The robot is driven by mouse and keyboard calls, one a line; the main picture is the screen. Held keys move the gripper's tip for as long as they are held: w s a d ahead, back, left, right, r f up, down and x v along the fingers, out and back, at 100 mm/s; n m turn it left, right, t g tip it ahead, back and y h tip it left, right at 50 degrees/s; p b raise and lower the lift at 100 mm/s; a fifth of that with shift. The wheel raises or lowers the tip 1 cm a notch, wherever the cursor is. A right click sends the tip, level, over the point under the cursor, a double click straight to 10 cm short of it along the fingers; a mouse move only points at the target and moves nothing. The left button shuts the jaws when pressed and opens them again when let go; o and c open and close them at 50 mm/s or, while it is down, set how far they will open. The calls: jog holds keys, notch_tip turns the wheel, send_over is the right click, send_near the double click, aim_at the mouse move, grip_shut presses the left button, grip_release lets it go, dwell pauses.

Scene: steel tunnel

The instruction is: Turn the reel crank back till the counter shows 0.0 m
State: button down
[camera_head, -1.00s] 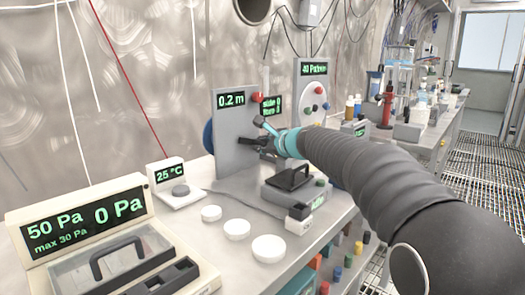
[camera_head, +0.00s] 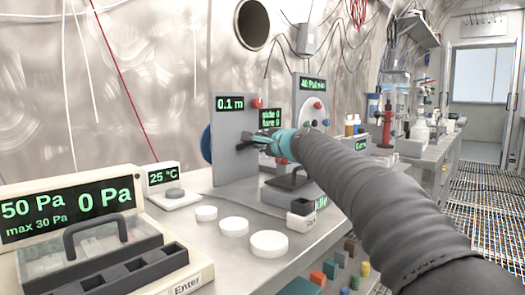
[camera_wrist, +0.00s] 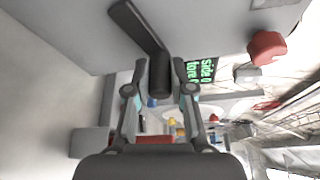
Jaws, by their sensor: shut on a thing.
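The reel stands on the bench as a grey upright panel (camera_head: 233,150) with a blue reel edge (camera_head: 206,142) behind its left side. Its counter (camera_head: 230,104) reads 0.1 m in the head view. In the wrist view the dark crank arm (camera_wrist: 135,25) runs from the upper left to a dark cylindrical handle (camera_wrist: 160,74). My gripper (camera_wrist: 160,80) is shut on this handle, with one finger on each side. In the head view my gripper (camera_head: 268,143) is at the panel's front and hides much of the crank.
A red knob (camera_head: 257,102) sits on the panel's upper right. Behind is a second panel (camera_head: 312,95) with coloured buttons. White round lids (camera_head: 234,226), a 25 °C display (camera_head: 163,176) and a pressure box (camera_head: 75,215) stand on the bench in front.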

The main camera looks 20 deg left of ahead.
dwell(0.4)
jog(key=c, duration=1)
grip_release()
jog(key=v, duration=1.2)
